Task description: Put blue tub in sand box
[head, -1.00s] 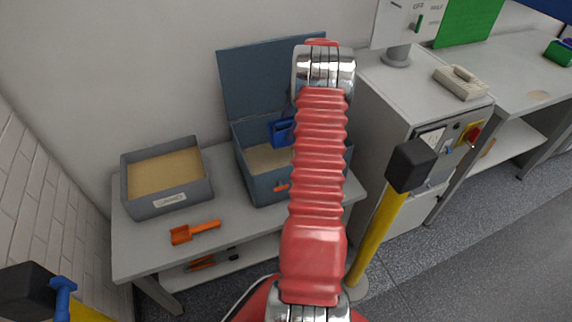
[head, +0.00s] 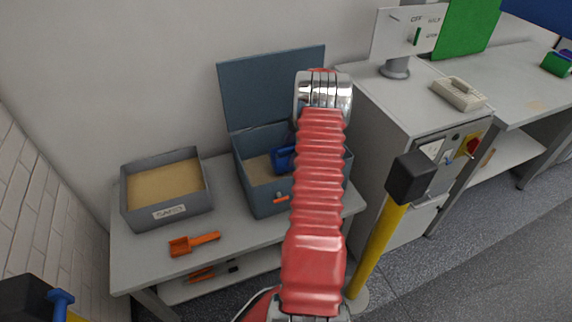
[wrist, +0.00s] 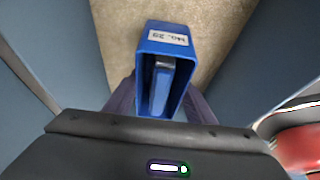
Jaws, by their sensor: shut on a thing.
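The blue tub (head: 281,161) is inside the blue-grey sand box (head: 262,208), whose lid (head: 270,88) stands open at the back. In the wrist view the blue tub (wrist: 155,42) carries a white label, with the sandy floor of the box beyond it. My gripper (wrist: 160,92) is shut on the tub, with dark fingers on both sides. In the head view my arm hides the gripper and part of the tub and box. I cannot tell whether the tub touches the sand.
A grey open tray (head: 168,213) labelled SAND stands left on the bench (head: 225,232), with an orange scoop (head: 194,243) in front of it. A grey cabinet (head: 400,115) stands close on the right. A yellow post (head: 377,255) with a black top rises before it.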

